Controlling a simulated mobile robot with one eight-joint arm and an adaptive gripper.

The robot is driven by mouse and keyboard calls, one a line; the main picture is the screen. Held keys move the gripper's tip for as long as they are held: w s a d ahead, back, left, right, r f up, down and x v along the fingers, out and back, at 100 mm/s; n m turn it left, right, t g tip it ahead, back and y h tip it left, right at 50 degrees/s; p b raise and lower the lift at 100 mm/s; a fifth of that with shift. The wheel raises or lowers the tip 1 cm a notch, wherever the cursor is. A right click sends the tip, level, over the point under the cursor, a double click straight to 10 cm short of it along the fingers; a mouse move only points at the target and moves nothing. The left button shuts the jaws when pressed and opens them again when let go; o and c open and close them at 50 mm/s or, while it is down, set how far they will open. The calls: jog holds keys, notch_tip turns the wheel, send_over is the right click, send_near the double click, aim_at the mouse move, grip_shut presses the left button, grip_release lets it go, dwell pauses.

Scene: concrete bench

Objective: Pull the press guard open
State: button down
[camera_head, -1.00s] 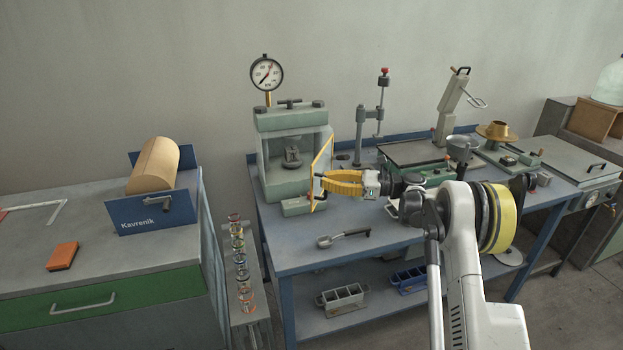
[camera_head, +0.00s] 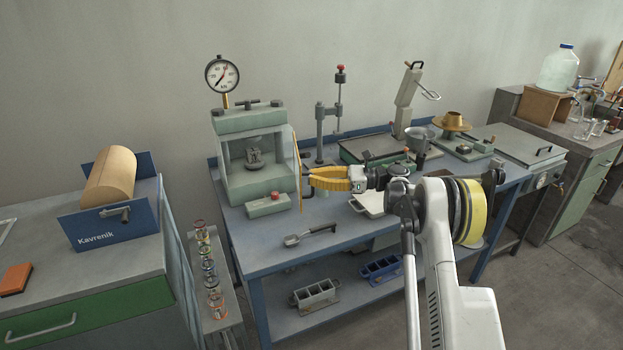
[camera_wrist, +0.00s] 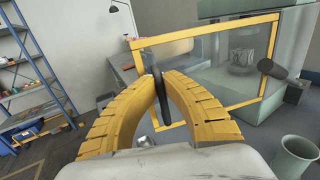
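The green press (camera_head: 221,160) stands at the left of the blue bench. Its guard, a clear panel in a yellow frame (camera_head: 298,165), stands swung out from the press's right side, nearly edge-on in the head view. In the wrist view the guard's yellow frame (camera_wrist: 272,60) fills the upper right, with the press behind it. A dark upright handle (camera_wrist: 164,101) shows at the guard's free edge. My gripper (camera_wrist: 160,80) has its yellow fingers closed around this handle. In the head view my gripper (camera_head: 309,177) meets the guard from the right.
A green box with a red button (camera_head: 267,205) sits before the press. A scoop (camera_head: 310,235) lies on the bench front. A red-topped stand (camera_head: 339,105) is behind the guard, to its right.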

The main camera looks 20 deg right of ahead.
jog(key=c, duration=1.5)
grip_release()
jog(key=v, duration=1.2)
